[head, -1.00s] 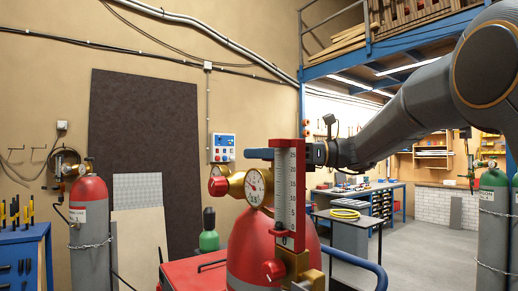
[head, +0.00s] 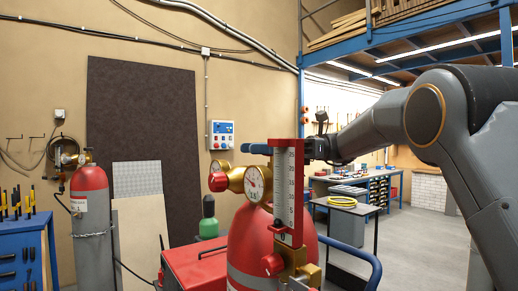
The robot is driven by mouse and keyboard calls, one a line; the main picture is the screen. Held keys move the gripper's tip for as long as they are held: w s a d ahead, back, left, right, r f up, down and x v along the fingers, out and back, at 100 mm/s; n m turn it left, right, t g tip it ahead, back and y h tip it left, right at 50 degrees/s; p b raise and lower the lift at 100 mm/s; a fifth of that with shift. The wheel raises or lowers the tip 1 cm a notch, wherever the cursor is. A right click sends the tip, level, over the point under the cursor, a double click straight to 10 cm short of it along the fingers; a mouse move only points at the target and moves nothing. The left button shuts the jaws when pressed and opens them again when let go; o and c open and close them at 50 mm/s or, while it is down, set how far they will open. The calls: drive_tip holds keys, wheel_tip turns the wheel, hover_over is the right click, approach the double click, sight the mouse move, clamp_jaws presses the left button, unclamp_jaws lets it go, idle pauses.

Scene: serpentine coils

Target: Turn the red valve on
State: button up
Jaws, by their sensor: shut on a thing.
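A red gas cylinder (head: 255,238) stands at front centre, with a brass regulator, a round gauge (head: 254,182) and a red knob (head: 218,182) at its top left. A red-framed flow scale (head: 287,195) stands upright in front, with a second red knob (head: 272,263) at its foot. My gripper (head: 257,149) reaches in from the right, just above the gauge, and its blue end shows left of the scale's top. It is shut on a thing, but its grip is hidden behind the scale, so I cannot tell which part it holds.
A red cabinet (head: 197,262) and a blue rail (head: 362,262) flank the cylinder. A grey cylinder with a red top (head: 90,205) stands at left beside a blue tool bench (head: 24,245). A small table (head: 345,208) holds a yellow coil. Floor (head: 420,250) is open at right.

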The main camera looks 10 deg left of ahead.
drive_tip(key=o, duration=1.1)
drive_tip(key=shift+s+a, duration=0.1)
drive_tip(key=shift+c, duration=0.2)
drive_tip(key=shift+r, duration=0.15)
wheel_tip(320, 180, up, 10)
drive_tip(key=b, duration=0.3)
